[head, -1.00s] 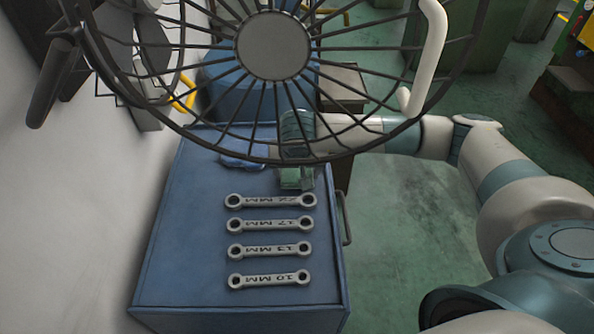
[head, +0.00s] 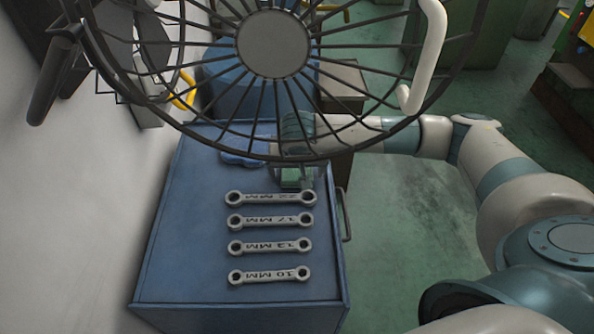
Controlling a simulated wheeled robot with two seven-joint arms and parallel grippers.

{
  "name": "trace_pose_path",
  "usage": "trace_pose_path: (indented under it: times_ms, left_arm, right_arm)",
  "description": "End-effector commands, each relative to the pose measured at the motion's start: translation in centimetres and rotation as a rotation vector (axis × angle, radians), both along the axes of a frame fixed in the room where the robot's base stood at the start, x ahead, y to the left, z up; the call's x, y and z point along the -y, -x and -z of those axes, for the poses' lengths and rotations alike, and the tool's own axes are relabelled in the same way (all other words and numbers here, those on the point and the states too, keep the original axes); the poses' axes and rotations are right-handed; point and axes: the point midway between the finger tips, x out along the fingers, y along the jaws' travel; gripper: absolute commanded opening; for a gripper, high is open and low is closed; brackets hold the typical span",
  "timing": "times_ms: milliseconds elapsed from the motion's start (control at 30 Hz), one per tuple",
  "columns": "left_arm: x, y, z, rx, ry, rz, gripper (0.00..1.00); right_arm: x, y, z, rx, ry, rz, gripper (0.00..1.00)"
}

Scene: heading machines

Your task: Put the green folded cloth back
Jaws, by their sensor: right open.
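The green folded cloth (head: 290,177) lies on the blue cabinet top (head: 185,235), just beyond the row of wrenches. My right gripper (head: 294,172) is at the cloth, its fingers pointing down and open around or just above it; the fan's wire guard hides part of the gripper. A blue cloth (head: 245,157) lies to the left of it, partly behind the guard. My left gripper is not in view.
Several wrenches lie in a row on the cabinet, from the 10 MM wrench (head: 269,275) up. A caged fan (head: 272,45) hangs across the top of the view. A pale wall (head: 70,220) stands at the left. The cabinet's left part is clear.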

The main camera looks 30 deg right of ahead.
Motion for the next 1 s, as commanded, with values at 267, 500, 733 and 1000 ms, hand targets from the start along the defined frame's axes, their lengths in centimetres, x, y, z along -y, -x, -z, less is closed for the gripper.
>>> trace_pose_path:
  times_ms: [267, 500, 733, 1000]
  left_arm:
    - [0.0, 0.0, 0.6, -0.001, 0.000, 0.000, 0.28]
    - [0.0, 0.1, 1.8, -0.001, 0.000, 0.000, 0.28]
    - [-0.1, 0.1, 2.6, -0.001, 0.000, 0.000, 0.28]
    - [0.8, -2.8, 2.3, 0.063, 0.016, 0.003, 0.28]
  right_arm:
    - [-0.4, 0.6, -2.1, 0.003, -0.001, -0.001, 0.88]
    - [-1.1, 2.1, -5.9, 0.004, 0.000, -0.003, 0.88]
    - [-1.8, 3.4, -9.5, 0.003, -0.002, -0.001, 0.88]
    - [-2.1, 4.1, -11.2, 0.001, -0.001, 0.001, 0.88]
